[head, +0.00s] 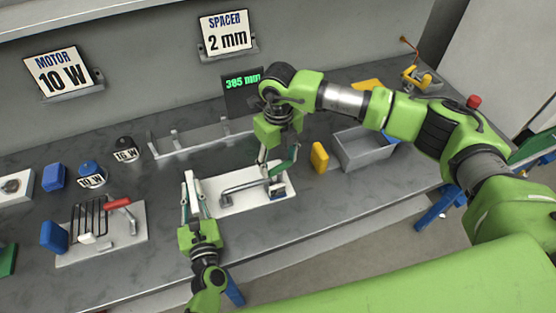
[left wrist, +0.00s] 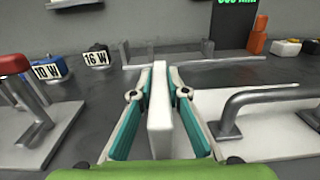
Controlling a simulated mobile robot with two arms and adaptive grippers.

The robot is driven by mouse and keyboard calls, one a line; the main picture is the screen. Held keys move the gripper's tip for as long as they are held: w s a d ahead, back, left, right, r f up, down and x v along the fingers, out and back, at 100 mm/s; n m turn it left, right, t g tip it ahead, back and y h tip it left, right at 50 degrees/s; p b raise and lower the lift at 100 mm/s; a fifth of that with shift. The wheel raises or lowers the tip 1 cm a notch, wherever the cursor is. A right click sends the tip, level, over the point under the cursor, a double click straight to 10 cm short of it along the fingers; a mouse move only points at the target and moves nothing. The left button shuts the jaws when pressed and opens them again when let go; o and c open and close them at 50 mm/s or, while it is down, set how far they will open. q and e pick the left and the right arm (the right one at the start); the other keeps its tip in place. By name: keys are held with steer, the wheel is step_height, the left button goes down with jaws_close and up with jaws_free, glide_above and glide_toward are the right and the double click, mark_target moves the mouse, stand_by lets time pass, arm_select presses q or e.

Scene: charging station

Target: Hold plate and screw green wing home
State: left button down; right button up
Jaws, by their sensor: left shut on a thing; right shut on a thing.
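A white plate (head: 232,201) lies on the bench with a bent grey bar handle (head: 240,186) on it. The plate and bar also show in the left wrist view, at right (left wrist: 275,132). My left gripper (head: 190,187) is shut on an upright white tab (left wrist: 160,112) at the plate's left end; the tab stands between both teal fingers. My right gripper (head: 278,178) comes down from above and is shut at the plate's right end, by a small dark block with a pale face (head: 278,191). I cannot make out a green wing apart from the green finger; it may be hidden there.
A fixture with a red handle (head: 118,203) stands at left, with blue blocks and "10 W" and "16 W" pieces behind. A grey bin (head: 362,150) and yellow block (head: 319,157) stand at right.

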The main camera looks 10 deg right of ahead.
steer(key=shift+m, duration=1.5)
steer(key=o, duration=1.1)
steer(key=shift+r, duration=0.1)
step_height(320, 180, up, 12)
